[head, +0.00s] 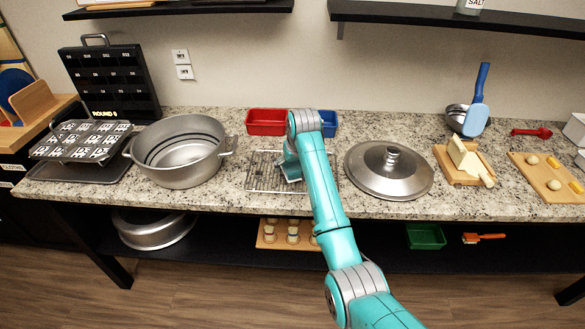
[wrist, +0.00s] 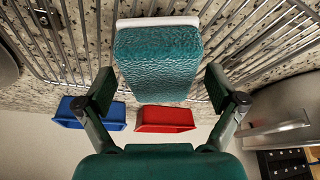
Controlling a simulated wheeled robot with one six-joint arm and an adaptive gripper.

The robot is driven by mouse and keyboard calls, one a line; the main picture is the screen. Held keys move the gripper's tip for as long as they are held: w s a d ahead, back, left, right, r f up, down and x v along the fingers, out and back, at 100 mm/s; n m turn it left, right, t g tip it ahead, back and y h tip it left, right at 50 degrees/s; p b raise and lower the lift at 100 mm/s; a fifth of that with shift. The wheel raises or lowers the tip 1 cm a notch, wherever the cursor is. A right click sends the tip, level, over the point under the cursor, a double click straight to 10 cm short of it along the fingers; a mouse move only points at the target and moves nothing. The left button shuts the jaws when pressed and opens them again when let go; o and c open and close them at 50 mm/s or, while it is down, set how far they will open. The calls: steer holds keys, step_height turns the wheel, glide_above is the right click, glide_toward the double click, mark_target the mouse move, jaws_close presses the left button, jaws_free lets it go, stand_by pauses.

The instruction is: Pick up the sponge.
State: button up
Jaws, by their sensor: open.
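The sponge (wrist: 157,58) is a teal, rough-textured block with a white edge at its far end in the wrist view. It is at the wire rack (head: 264,180), whose bars (wrist: 245,45) show around it. My gripper (wrist: 160,88) is open, with one dark green finger on each side of the sponge's near part. Gaps show between the fingers and the sponge's sides, and I cannot tell its exact depth between them. In the head view my teal arm hides part of the rack, and I cannot separate sponge from gripper there.
A red bin (head: 267,121) and a blue bin (head: 328,122) stand behind the rack. A large stockpot (head: 181,170) is to its left and a metal lid (head: 389,178) to its right. A cutting board (head: 462,176) with a cheese-like block lies further right. Bare granite shows between them.

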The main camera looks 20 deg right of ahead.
mark_target(293, 164)
steer(key=shift+f, duration=0.25)
stand_by(0.7)
steer(key=c, duration=1.1)
step_height(293, 164, up, 11)
steer(key=shift+f, duration=0.2)
steer(key=o, duration=0.4)
steer(key=c, duration=0.4)
steer(key=shift+s, duration=0.1)
